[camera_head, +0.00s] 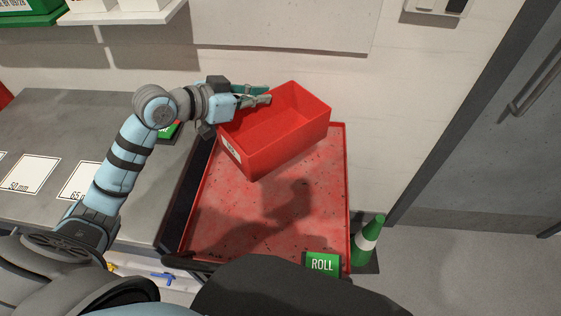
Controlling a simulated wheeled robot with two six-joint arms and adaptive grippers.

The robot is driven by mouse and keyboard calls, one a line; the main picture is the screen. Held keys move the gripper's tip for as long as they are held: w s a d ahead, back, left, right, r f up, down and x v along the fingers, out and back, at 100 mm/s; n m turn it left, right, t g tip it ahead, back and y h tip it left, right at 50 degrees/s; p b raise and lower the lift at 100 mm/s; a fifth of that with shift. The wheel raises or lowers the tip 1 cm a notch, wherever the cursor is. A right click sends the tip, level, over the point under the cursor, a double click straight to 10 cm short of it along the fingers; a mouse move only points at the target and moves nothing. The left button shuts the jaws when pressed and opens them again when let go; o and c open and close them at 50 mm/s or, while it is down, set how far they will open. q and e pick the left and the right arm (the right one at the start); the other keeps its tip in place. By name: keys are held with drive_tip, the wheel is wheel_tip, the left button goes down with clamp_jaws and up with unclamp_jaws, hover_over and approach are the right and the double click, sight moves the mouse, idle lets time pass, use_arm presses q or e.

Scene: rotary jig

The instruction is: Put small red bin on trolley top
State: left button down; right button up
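The small red bin (275,135) is an open box with a white label on its front left end. My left gripper (262,98) reaches in from the left and is shut on the bin's left wall, with a finger over the rim. The bin is over the far part of the trolley top (270,225), a red tray with raised edges and scuff marks. It looks turned relative to the tray and raised above it, with a dark shadow on the tray. The bin hides the tray's far left corner. My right gripper is not in view.
A grey bench (60,120) with white label cards stands left of the trolley. A green cone-shaped bottle (367,240) stands at the trolley's right side. A green "ROLL" label (322,264) is at its near edge. A wall is behind, and a grey door (490,120) is at right.

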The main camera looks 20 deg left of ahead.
sight(258, 139)
use_arm(q)
drive_tip(key=f+b, duration=0.1)
drive_tip(key=f, duration=0.2)
drive_tip(key=s+f, duration=0.1)
drive_tip(key=f, duration=0.3)
drive_tip(key=s+f+b, duration=0.1)
drive_tip(key=f, duration=0.3)
drive_tip(key=shift+s+b, duration=0.1)
drive_tip(key=shift+b, duration=0.25)
drive_tip(key=f, duration=0.2)
drive_tip(key=f+b, duration=0.1)
drive_tip(key=f, duration=0.2)
drive_tip(key=f+b, duration=0.1)
drive_tip(key=f, duration=0.2)
drive_tip(key=shift+w, duration=0.35)
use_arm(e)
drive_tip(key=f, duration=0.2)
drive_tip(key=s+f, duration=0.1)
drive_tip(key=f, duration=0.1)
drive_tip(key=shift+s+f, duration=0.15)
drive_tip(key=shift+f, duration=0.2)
use_arm(q)
drive_tip(key=shift+f, duration=0.15)
drive_tip(key=c, duration=1.8)
unclamp_jaws()
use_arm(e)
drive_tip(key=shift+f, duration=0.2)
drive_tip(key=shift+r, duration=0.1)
